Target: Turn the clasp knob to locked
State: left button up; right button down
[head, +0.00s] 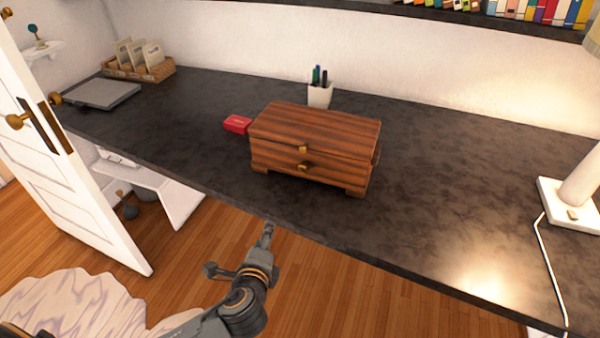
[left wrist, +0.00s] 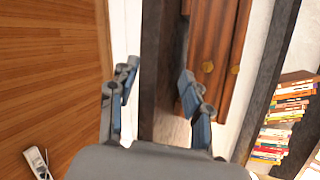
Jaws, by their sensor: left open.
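A brown striped wooden box (head: 315,125) stands on the dark desk. Its front has two brass knobs, an upper knob (head: 303,148) near the lid seam and a lower knob (head: 303,167) beneath it. I cannot tell how the clasp is turned. My left gripper (head: 240,251) is open and empty, in front of the desk's front edge and apart from the box. In the left wrist view the open fingers (left wrist: 160,85) show with the box (left wrist: 217,35) and both knobs beyond, to the right of the gap. My right gripper is not in view.
A red box (head: 237,124) lies at the wooden box's left, and a white pen cup (head: 320,95) stands behind it. A lamp (head: 577,195) with a cord is at the right. A white door (head: 75,170) stands open at left. The desk's front (head: 230,180) is clear.

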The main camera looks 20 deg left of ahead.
pick_arm(q)
jog(key=w+d+r+m+t+h, duration=0.2)
jog(key=w+r+m+t+h, duration=0.3)
jog(key=m, duration=1)
send_near(302, 169)
jog(key=shift+y, duration=0.4)
jog(key=w, duration=0.5)
jog(key=w+p, duration=0.1)
jog(key=w, duration=0.2)
jog(key=shift+w+d+r, duration=0.1)
jog(key=shift+w+d, duration=0.15)
jog(key=shift+d, duration=0.1)
grip_shut()
